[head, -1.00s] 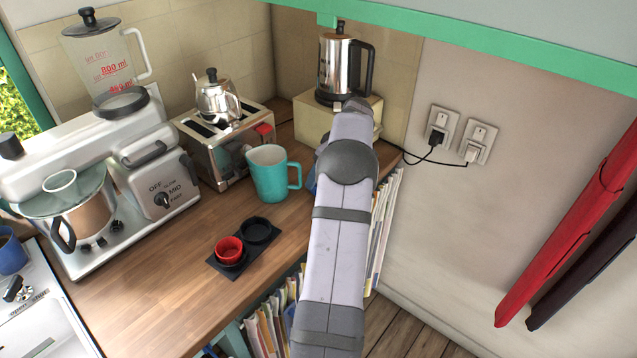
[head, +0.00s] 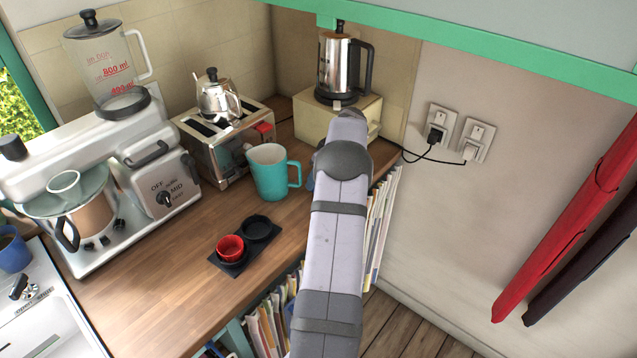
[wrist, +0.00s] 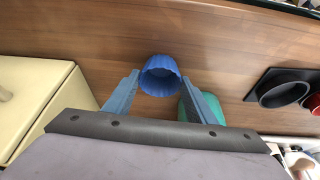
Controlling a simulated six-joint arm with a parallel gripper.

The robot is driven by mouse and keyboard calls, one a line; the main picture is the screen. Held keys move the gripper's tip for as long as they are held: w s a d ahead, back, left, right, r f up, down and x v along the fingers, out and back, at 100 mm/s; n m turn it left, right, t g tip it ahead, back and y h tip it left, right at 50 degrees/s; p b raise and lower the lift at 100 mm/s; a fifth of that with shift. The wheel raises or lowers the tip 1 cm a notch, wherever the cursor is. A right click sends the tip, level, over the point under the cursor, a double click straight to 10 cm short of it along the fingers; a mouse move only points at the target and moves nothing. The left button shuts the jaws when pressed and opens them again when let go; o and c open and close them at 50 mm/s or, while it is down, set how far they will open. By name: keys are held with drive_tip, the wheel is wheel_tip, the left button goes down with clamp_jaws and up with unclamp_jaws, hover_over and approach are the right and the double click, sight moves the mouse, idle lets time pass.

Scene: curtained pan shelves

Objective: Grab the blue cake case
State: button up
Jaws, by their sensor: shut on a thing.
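The blue cake case (wrist: 160,68) is a small, fluted cup between my gripper's two blue fingers in the wrist view. My gripper (wrist: 161,78) is shut on it, with a finger at each side. The wooden counter (wrist: 150,35) shows behind it. I cannot tell whether the case touches the counter. In the head view my arm hides the case and most of the gripper.
A teal mug (head: 268,172) stands close to the left of my arm; it also shows behind the right finger (wrist: 217,106). A black tray (head: 219,263) holds a red cup (head: 229,247) and a black cup (head: 257,227). A cream box (head: 313,120) bears a kettle (head: 338,68).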

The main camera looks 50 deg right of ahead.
drive_tip(key=shift+s+r+b, duration=0.1)
drive_tip(key=shift+r+b, duration=0.1)
drive_tip(key=shift+b, duration=0.25)
drive_tip(key=shift+r+b, duration=0.1)
drive_tip(key=shift+b, duration=0.2)
wheel_tip(320, 180, up, 7)
drive_tip(key=b, duration=0.3)
drive_tip(key=s+b, duration=0.7)
drive_tip(key=s, duration=1.2)
drive_tip(key=shift+s+f+b, duration=0.25)
drive_tip(key=shift+s+b, duration=0.1)
